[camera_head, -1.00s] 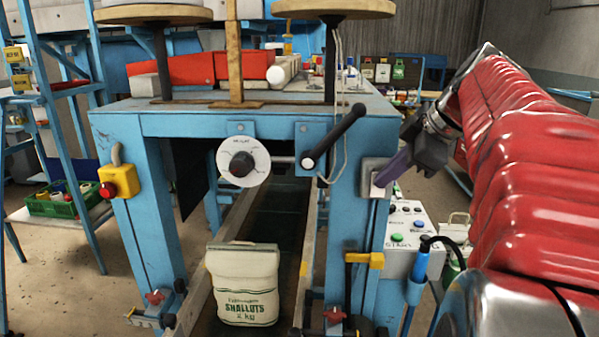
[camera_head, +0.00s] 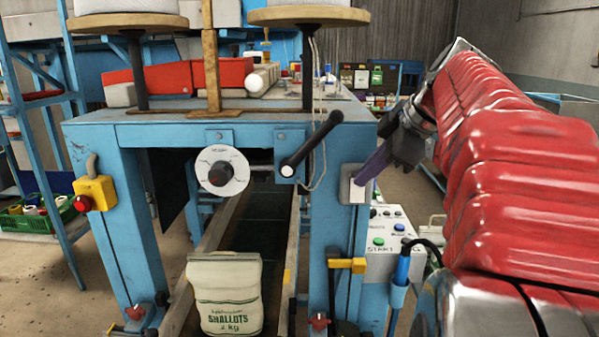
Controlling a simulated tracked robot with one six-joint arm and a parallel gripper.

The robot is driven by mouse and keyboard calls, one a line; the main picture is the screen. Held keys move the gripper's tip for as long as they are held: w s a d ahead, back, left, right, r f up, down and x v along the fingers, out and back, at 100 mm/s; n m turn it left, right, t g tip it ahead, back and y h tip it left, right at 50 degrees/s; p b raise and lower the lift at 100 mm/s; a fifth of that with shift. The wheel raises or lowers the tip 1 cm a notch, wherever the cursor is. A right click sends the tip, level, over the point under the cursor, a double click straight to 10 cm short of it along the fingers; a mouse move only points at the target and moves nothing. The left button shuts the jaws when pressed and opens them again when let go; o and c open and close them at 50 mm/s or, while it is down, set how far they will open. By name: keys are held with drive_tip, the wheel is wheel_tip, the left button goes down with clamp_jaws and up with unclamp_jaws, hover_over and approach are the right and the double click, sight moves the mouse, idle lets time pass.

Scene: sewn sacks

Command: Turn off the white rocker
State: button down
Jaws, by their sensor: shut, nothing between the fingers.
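The white rocker (camera_head: 357,196) sits in a pale square plate on the front of the blue frame's right leg. My gripper (camera_head: 364,176) reaches in from the right, its purple-grey fingers shut with nothing between them. The fingertips overlap the upper right part of the rocker in the picture. I cannot tell whether they touch it. The fingers hide part of the rocker, and which way it is tipped is not clear.
Left of the rocker are a black lever (camera_head: 311,146) and a white dial (camera_head: 222,171). A control box (camera_head: 387,245) with buttons is below right. A yellow box with a red button (camera_head: 94,194) is on the left leg. A shallots sack (camera_head: 225,292) stands below.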

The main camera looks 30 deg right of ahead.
drive_tip(key=shift+s, duration=0.1)
drive_tip(key=a+v, duration=0.1)
drive_tip(key=v, duration=1.1)
drive_tip(key=shift+s+f, duration=0.15)
drive_tip(key=shift+s, duration=0.1)
drive_tip(key=shift+a, duration=0.15)
drive_tip(key=w+a+f+m+g, duration=0.1)
drive_tip(key=w+a+f+m, duration=0.2)
drive_tip(key=a+f, duration=0.45)
drive_tip(key=s+a+f+m, duration=0.3)
drive_tip(key=a+f, duration=0.6)
drive_tip(key=f, duration=0.3)
drive_tip(key=s+a+f+m+h, duration=0.1)
drive_tip(key=s+a+f+m, duration=0.3)
drive_tip(key=a+f, duration=0.6)
drive_tip(key=shift+a+f+g, duration=0.3)
drive_tip(key=shift+f+g, duration=0.1)
drive_tip(key=shift+f, duration=1.1)
